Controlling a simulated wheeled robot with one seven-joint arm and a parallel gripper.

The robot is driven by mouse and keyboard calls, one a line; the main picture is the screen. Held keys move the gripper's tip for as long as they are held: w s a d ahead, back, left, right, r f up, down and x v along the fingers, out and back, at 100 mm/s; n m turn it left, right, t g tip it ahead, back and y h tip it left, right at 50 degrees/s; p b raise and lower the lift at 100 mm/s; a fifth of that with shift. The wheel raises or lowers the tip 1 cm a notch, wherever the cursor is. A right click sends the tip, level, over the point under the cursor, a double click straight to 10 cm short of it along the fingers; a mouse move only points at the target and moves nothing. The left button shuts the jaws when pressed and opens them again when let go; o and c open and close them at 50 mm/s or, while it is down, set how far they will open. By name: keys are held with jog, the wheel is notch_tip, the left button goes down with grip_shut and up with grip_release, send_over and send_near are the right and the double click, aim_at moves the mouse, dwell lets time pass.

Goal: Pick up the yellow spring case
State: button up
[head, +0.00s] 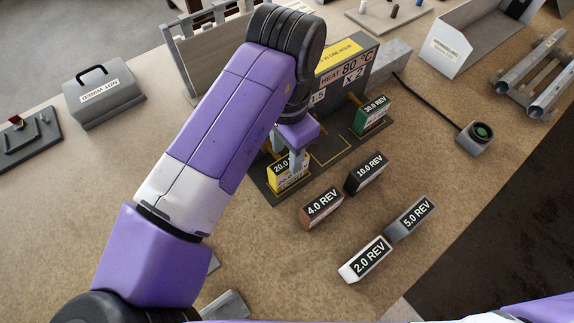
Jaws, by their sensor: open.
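The yellow spring case (289,176), labelled "20.0", stands at the left end of a dark base plate (329,155) with yellow outlined spaces. My gripper (296,158) points down right above and behind the yellow case. Its fingers are small here and partly merge with the case's top, so contact cannot be told. The gripper is open. My purple and white arm hides part of the plate and the table behind it.
A green case (370,115) stands at the plate's right end. Brown (321,208), black (366,173), grey (410,218) and white (366,260) cases stand in front. A "HEAT 80 °C" panel (345,70) rises behind the plate.

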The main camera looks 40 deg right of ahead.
notch_tip(320, 180, down, 6)
jog(key=shift+s+d+r+p, duration=0.1)
jog(key=shift+d+r+p, duration=0.1)
jog(key=shift+p, duration=0.2)
grip_shut()
